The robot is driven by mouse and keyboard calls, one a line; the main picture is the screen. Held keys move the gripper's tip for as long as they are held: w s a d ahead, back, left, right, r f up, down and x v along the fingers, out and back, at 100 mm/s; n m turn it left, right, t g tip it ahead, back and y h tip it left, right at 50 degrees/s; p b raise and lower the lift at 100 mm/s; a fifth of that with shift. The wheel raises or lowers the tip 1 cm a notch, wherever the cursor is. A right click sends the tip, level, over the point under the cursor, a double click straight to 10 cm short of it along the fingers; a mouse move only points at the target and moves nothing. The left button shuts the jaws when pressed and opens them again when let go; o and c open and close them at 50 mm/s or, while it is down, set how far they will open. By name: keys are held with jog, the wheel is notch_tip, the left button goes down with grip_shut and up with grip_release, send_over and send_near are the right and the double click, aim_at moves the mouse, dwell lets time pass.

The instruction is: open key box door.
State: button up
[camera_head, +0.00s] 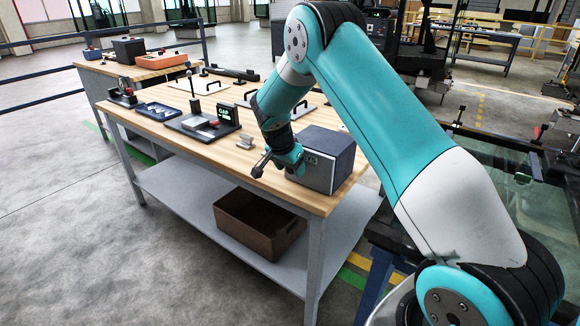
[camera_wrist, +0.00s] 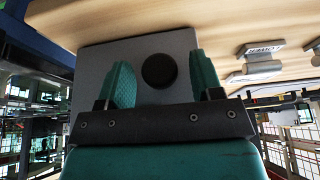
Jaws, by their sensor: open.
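The key box (camera_head: 328,158) is a dark box with a light grey front, standing on the near right corner of the wooden table. Its door looks shut in the head view, though my gripper covers part of it. In the wrist view, the grey box face (camera_wrist: 100,58) carries a round black knob (camera_wrist: 159,71). My gripper (camera_wrist: 158,60) is open, its two green fingers on either side of the knob with visible gaps. I cannot tell how deep the fingers reach along the knob. In the head view, my gripper (camera_head: 278,162) is at the front of the box.
The wooden table (camera_head: 250,170) holds a device with a lit display (camera_head: 228,114), a blue tray (camera_head: 158,110) and white panels with handles (camera_head: 198,84). A small labelled plate (camera_wrist: 264,50) shows beside the box. A brown bin (camera_head: 255,225) is on the lower shelf.

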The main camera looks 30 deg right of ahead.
grip_shut()
jog(key=shift+a, duration=0.1)
